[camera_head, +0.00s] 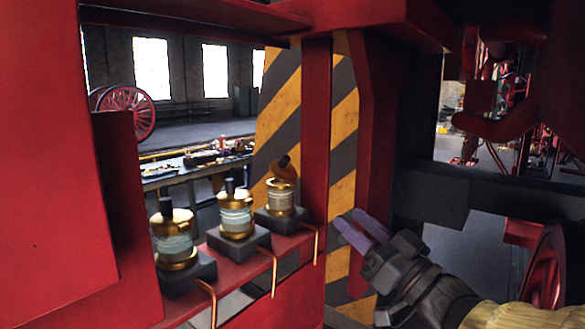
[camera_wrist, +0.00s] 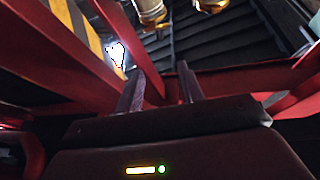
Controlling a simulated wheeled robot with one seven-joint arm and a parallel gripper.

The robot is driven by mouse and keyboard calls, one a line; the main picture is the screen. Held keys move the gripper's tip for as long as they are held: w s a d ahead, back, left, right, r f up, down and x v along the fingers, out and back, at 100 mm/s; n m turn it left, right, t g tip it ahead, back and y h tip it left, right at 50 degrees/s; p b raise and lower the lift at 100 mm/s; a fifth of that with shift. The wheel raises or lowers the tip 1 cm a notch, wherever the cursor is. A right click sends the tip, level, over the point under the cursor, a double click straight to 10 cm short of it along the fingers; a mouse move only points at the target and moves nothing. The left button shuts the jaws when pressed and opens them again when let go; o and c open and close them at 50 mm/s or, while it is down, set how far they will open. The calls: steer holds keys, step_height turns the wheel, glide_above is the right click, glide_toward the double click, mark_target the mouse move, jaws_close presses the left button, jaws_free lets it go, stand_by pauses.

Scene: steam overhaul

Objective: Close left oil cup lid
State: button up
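Three brass-and-glass oil cups stand in a row on a red beam in the head view: the left cup (camera_head: 174,238), the middle cup (camera_head: 236,215) and the right cup (camera_head: 281,196). The left and middle cups have dark knobs on top and look shut. The right cup's brown lid (camera_head: 284,168) looks tilted up. My gripper (camera_head: 360,226) is right of the right cup, apart from it, with its fingers pointing up and left. The wrist view shows its two fingers (camera_wrist: 160,72) spread with nothing between them. Parts of two brass cups (camera_wrist: 150,12) show at that view's top edge.
A red upright post (camera_head: 316,130) stands between the right cup and my gripper in the picture. Thin copper pipes (camera_head: 317,245) hang below the cups. A striped yellow-black panel (camera_head: 344,170) is behind. A workbench (camera_head: 205,170) stands farther back.

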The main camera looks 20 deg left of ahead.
mark_target(287, 163)
steer(key=p+x, duration=0.8)
steer(key=x, duration=0.8)
steer(key=shift+w+a+r, duration=0.15)
steer(key=shift+r, duration=0.15)
steer(key=shift+w+a, duration=0.25)
steer(key=shift+a, duration=0.15)
jaws_close()
